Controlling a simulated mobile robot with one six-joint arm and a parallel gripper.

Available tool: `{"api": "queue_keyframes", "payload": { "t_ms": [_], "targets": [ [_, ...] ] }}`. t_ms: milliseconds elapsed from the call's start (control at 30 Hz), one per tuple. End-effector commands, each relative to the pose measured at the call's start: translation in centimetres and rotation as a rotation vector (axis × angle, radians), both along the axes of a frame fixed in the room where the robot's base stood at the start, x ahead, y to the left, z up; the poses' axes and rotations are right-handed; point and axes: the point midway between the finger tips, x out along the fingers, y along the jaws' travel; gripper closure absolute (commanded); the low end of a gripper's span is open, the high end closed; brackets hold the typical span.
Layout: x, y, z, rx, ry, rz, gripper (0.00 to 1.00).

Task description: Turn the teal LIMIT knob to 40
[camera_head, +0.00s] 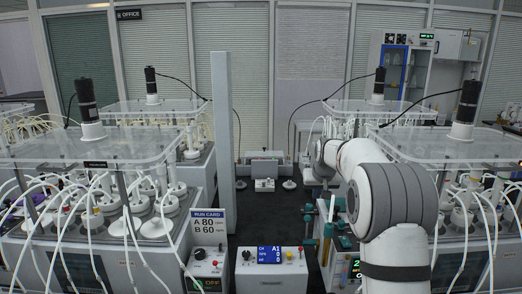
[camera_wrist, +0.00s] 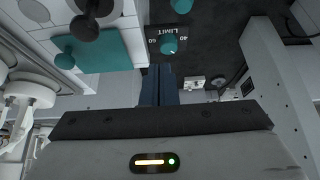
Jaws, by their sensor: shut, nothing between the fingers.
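The teal LIMIT knob (camera_wrist: 168,43) shows in the wrist view on a dark plate marked LIMIT, with number marks on either side of it. The small marks are hard to read and the knob's setting cannot be told. My gripper (camera_wrist: 159,69) is shut and empty, with its blue fingers together. Its tips appear just below the knob in the picture, and I cannot tell whether they touch it. I cannot pick out this knob for sure in the head view, where my arm covers part of the right side.
Other teal knobs (camera_wrist: 182,5) and a teal panel (camera_wrist: 105,52) lie near the LIMIT plate. A run card (camera_head: 208,222) reading A 80, B 60 stands by a control box (camera_head: 272,268). Reactor benches (camera_head: 95,150) flank a dark aisle (camera_head: 262,215).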

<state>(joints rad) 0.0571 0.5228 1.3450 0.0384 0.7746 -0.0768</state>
Motion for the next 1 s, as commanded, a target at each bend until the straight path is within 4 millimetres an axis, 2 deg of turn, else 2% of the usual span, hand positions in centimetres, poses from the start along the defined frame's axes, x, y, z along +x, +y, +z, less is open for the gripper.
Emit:
{"api": "queue_keyframes", "payload": {
  "t_ms": [367,567,1000],
  "targets": [
    [0.2,2.4,1.2,0.0,0.002,0.001,1.0],
    [0.3,2.5,-0.5,0.0,0.001,0.0,1.0],
    [0.2,2.5,-5.7,0.0,0.001,0.0,1.0]
  ]
}}
